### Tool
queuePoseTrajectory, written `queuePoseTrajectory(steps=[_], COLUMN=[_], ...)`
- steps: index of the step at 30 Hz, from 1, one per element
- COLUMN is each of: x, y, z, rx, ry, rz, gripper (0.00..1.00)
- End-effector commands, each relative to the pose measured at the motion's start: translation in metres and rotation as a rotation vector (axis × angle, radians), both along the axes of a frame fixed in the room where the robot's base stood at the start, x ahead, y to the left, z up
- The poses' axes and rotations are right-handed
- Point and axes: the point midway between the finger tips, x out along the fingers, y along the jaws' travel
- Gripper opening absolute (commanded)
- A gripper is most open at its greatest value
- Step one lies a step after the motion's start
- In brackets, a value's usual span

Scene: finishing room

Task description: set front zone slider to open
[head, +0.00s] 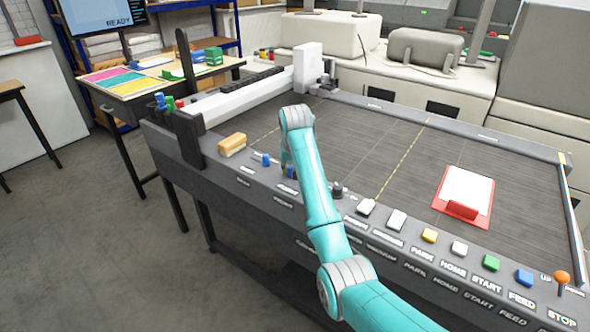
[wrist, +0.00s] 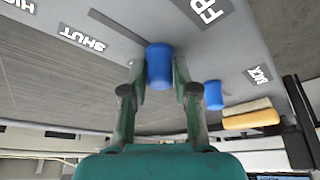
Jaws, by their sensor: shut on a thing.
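The front zone slider's blue knob (wrist: 160,58) stands on the grey panel in the wrist view, beside a partly cut-off label that begins "FR". My gripper (wrist: 160,76) has its two fingers closed on either side of this knob. A SHUT label (wrist: 83,40) lies to the left of the knob in the wrist view. No OPEN label can be read. In the head view the front knob (head: 290,171) is partly covered by my arm, and the gripper's fingers cannot be made out there.
A second blue knob (wrist: 213,95) by the BACK label stands close by, apart from my fingers. A tan block (head: 232,144) sits beyond it. Several coloured buttons and an orange-topped lever (head: 562,278) line the front panel. A red clipboard (head: 463,195) lies on the bed.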

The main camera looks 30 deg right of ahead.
Motion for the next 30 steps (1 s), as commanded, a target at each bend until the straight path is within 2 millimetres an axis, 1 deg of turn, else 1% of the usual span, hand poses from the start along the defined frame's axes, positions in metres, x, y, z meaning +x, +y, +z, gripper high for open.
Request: queuePoseTrajectory(steps=[3,4,5,6,7,15,18,20,30], x=[0.003,0.003,0.003,0.003,0.003,0.002,0.001,-0.001,-0.018], y=[0.001,0.001,0.001,0.001,0.001,0.001,0.002,0.003,0.011], z=[0.002,0.002,0.002,0.002,0.002,0.002,0.006,0.011,0.057], rx=[-0.001,-0.001,-0.001,-0.001,-0.001,0.000,-0.001,-0.001,-0.002], ry=[-0.012,-0.012,-0.012,-0.012,-0.011,-0.008,-0.008,-0.008,-0.010], rz=[0.004,0.004,0.004,0.004,0.004,0.003,0.003,0.003,0.003], gripper=[0.00,0.32,0.39,0.49,0.55,0.55,0.55,0.55,0.55])
